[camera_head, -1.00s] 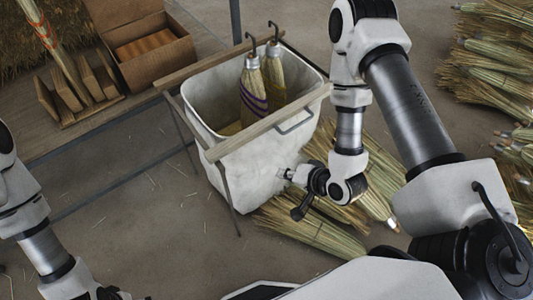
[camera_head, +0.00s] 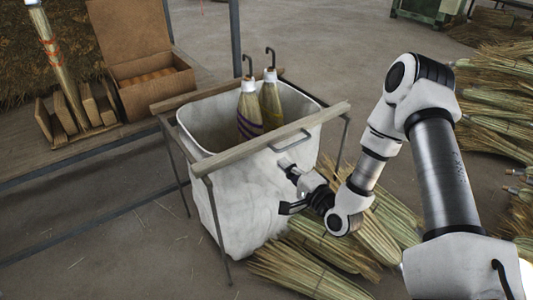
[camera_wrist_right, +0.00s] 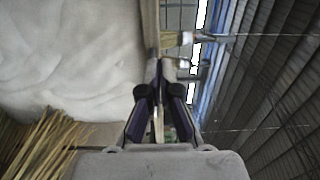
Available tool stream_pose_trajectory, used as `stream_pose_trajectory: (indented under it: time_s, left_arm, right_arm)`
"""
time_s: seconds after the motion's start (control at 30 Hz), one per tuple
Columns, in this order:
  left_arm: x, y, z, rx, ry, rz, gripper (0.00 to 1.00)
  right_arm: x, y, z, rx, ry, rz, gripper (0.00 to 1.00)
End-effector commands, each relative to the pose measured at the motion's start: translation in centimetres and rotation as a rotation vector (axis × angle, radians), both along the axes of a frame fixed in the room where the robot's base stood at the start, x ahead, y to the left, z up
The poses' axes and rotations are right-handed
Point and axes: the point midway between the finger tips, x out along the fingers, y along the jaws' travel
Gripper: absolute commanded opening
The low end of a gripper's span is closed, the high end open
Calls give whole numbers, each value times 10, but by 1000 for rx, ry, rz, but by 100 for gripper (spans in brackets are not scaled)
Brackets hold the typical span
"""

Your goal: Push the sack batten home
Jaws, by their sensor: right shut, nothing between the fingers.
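The sack batten, a pale wooden bar (camera_head: 262,142), runs along the front rim of the white sack (camera_head: 240,205) in the head view. Its right end sticks out past the sack's corner. A wooden bar, seemingly this batten, also shows in the right wrist view (camera_wrist_right: 150,30), beyond the fingertips. My right gripper (camera_head: 289,169) is shut and empty, in front of the sack's front face and below the batten and metal handle. In the wrist view its fingers (camera_wrist_right: 158,68) meet at the tips. I cannot tell whether they touch anything. My left gripper is out of view.
Two brooms (camera_head: 250,108) with dark hooks stand in the sack. A second bar (camera_head: 180,101) lies along its back rim. Straw bundles (camera_head: 300,268) lie on the floor beneath my right arm. A cardboard box (camera_head: 155,80) stands on the bench at left. Floor left of the sack is mostly clear.

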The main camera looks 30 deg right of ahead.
Motion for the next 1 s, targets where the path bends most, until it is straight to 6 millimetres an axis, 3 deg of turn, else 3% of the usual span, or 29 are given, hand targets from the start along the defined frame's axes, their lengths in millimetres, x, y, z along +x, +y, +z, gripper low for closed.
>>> stream_pose_trajectory:
  time_s: [0.2,0.4,1.0]
  left_arm:
    - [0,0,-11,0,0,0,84]
    - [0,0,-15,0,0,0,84]
    - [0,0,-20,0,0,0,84]
  right_arm:
    - [48,5,-2,-5,-2,3,0]
    - [80,7,-2,-2,0,1,0]
    - [95,8,-2,-1,2,1,0]
